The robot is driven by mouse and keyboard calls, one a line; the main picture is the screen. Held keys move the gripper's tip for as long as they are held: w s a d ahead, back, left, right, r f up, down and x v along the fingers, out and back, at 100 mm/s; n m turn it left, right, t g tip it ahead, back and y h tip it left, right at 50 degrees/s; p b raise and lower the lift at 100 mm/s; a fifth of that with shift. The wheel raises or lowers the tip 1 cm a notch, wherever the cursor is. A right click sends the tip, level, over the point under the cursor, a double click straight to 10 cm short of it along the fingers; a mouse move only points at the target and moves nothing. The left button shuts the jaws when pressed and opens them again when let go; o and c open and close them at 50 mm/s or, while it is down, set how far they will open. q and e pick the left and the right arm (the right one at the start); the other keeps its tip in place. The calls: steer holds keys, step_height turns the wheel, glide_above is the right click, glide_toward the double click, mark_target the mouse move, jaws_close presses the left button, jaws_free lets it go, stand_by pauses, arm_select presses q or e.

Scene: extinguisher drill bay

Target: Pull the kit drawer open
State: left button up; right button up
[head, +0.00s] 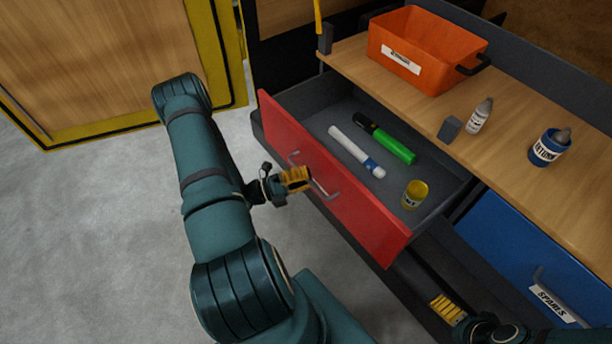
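The drawer with the red front (365,215) stands well open under the wooden worktop. Its grey metal handle (326,192) is on the outer face. My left gripper (299,179) is at this handle, with its yellow-striped fingers overlapping the bar in the head view. Whether the fingers close around the bar or only lie in front of it is not clear. Inside the drawer lie a white tube (352,147) and a green cylinder (395,147), and a yellow can (415,194) stands near the right end.
An orange bin (410,62), a small bottle (480,115), a grey block (450,129) and a blue container (549,147) are on the worktop (505,150). A blue drawer labelled SPARES (510,245) is at the right. Clear floor (100,225) lies left.

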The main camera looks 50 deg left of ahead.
arm_select(q)
steer(key=o, duration=0.3)
steer(key=shift+o, duration=0.2)
steer(key=shift+s, duration=0.1)
steer(key=v, duration=1.1)
steer(key=shift+s+a, duration=0.25)
steer(key=shift+s, duration=0.05)
steer(key=shift+f, duration=0.1)
